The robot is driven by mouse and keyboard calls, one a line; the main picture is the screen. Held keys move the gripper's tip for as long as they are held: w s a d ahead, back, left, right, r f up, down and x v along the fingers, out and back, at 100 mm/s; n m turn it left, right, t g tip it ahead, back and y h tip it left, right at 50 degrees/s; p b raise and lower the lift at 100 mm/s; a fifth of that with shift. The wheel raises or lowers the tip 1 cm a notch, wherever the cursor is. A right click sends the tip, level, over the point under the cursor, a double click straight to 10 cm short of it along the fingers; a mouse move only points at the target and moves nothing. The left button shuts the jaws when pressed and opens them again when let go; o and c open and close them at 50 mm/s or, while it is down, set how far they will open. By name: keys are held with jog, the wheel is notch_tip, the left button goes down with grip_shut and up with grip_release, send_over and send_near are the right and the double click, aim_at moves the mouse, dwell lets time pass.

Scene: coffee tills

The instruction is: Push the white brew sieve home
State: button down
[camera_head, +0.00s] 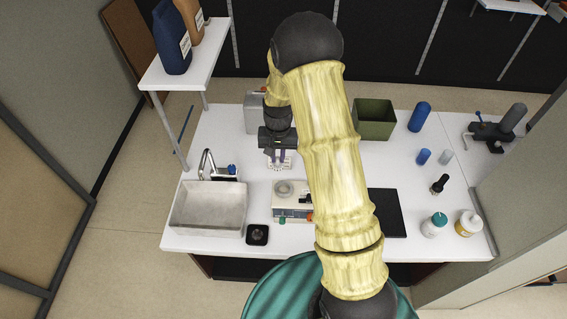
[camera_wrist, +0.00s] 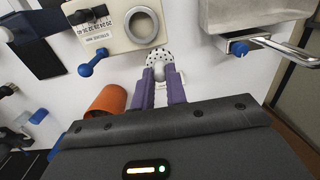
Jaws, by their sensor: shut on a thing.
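The white brew sieve (camera_wrist: 158,56), a perforated cup with dark holes, is at the tips of my gripper's purple fingers (camera_wrist: 160,76) in the wrist view. My gripper is shut on it; the fingers hide part of its near side. In the wrist view it is apart in the picture from the grey ring (camera_wrist: 142,24) on the cream machine (camera_wrist: 107,30); its height relative to the ring is unclear. In the head view my gripper (camera_head: 280,158) is behind the machine (camera_head: 291,205), over the white counter. The sieve is too small to make out clearly there.
A sink (camera_head: 208,207) with a tap stands left of the machine. A small black scale (camera_head: 257,235) lies at the front edge. An orange cup (camera_wrist: 107,99) is close to my gripper. A green bin (camera_head: 374,120) and bottles stand right. My arm hides part of the counter.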

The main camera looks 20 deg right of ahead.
jog(key=s+p, duration=0.2)
jog(key=s, duration=0.1)
jog(key=s+p, duration=0.1)
jog(key=p, duration=0.1)
jog(key=shift+s+d+f, duration=0.15)
jog(key=shift+s+d, duration=0.1)
jog(key=shift+s, duration=0.15)
jog(key=shift+f+b, duration=1.65)
jog(key=shift+f, duration=0.5)
jog(key=shift+f+b, duration=1.05)
jog(key=shift+f, duration=0.25)
jog(key=c, duration=1.3)
grip_release()
jog(key=shift+c, duration=0.2)
